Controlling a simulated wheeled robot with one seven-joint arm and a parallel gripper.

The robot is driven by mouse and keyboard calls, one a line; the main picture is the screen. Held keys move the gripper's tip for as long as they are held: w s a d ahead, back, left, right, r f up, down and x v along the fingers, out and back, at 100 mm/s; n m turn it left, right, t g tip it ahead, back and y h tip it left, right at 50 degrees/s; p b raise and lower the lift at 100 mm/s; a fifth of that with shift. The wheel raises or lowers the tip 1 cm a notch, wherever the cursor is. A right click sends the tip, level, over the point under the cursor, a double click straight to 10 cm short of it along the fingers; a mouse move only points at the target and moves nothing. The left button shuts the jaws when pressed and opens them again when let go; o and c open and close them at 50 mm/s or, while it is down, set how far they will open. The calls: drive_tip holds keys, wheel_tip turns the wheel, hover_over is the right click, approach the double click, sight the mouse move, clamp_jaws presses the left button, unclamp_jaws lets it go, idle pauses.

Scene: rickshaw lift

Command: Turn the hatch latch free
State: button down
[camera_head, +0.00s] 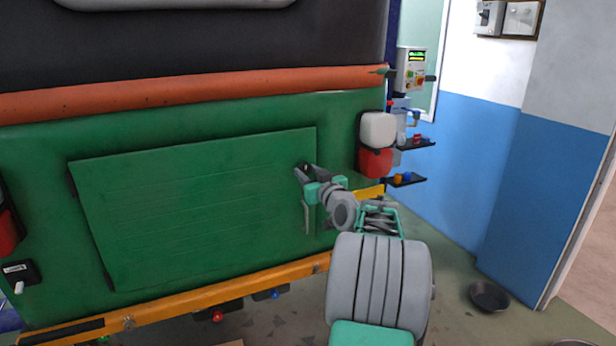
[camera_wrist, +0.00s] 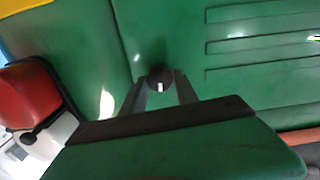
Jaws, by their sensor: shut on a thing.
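The green hatch (camera_head: 200,205) is a ribbed panel on the back of the green rickshaw and lies flush in its frame. The hatch latch (camera_head: 304,168) is a small dark knob near the hatch's right edge. In the wrist view the latch (camera_wrist: 160,80) shows as a black round knob with a white mark, between my fingertips. My gripper (camera_head: 306,174) reaches in from the right and is shut on the latch; it also shows in the wrist view (camera_wrist: 160,92). The fingers hide the knob's sides.
A red and white tail lamp (camera_head: 376,145) stands out just right of my gripper. An orange bumper (camera_head: 210,294) runs below the hatch. A dark bowl (camera_head: 489,296) lies on the floor at right.

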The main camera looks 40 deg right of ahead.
drive_tip(key=m+b, duration=0.2)
drive_tip(key=m, duration=0.1)
drive_tip(key=shift+f, duration=0.15)
drive_tip(key=m+b, duration=0.1)
drive_tip(key=m, duration=0.8)
drive_tip(key=shift+r, duration=0.2)
drive_tip(key=m+p, duration=0.1)
drive_tip(key=m, duration=0.3)
drive_tip(key=shift+m, duration=0.4)
drive_tip(key=c, duration=0.9)
unclamp_jaws()
drive_tip(key=shift+c, duration=0.2)
